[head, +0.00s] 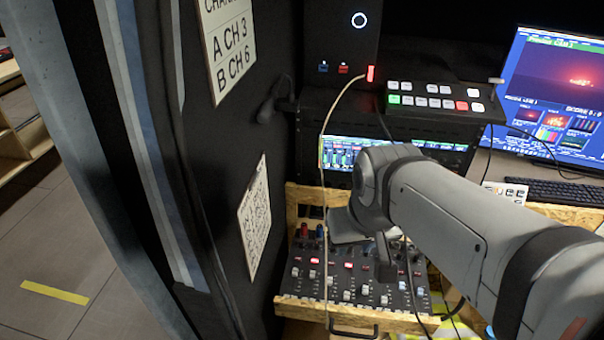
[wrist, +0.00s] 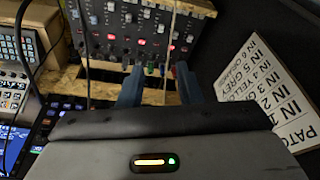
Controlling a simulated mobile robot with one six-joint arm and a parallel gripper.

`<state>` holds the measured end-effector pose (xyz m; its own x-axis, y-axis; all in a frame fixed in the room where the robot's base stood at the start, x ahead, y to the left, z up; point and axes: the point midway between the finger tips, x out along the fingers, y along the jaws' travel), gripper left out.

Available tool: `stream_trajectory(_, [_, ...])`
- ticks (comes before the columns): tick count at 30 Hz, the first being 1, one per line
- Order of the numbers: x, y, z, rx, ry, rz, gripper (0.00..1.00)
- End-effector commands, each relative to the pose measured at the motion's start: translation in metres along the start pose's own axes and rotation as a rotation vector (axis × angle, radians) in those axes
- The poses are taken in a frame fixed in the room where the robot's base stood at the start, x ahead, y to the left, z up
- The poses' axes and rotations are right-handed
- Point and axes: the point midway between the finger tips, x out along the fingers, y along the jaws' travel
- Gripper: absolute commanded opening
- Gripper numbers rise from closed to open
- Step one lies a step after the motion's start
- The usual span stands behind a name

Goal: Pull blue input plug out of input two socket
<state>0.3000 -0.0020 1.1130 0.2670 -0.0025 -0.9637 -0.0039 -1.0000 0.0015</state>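The mixer panel (head: 345,275) stands in a wooden frame; its upper edge carries a row of small coloured plugs. In the wrist view the mixer (wrist: 140,25) is upside down, and green, blue and red plug ends show in that row. The blue plug (wrist: 162,70) appears between the green and red ones, small and partly unclear. My gripper (wrist: 159,84) is open, its two dark fingers apart on either side of the plug row, with nothing visibly held. In the head view my gripper (head: 347,226) is over the mixer's upper edge, its fingers hidden.
A pale cable (head: 325,140) hangs down in front of the mixer, close to my gripper. A patch list sign (head: 254,218) is on the dark wall at left. A button switcher (head: 435,98) and a monitor (head: 555,90) stand behind.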

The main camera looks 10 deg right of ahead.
Motion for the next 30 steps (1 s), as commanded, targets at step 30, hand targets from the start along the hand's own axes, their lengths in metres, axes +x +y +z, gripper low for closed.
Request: stream_trajectory(30, [0.285, 0.001, -0.188, 0.107, 0.117, 0.039, 0.31])
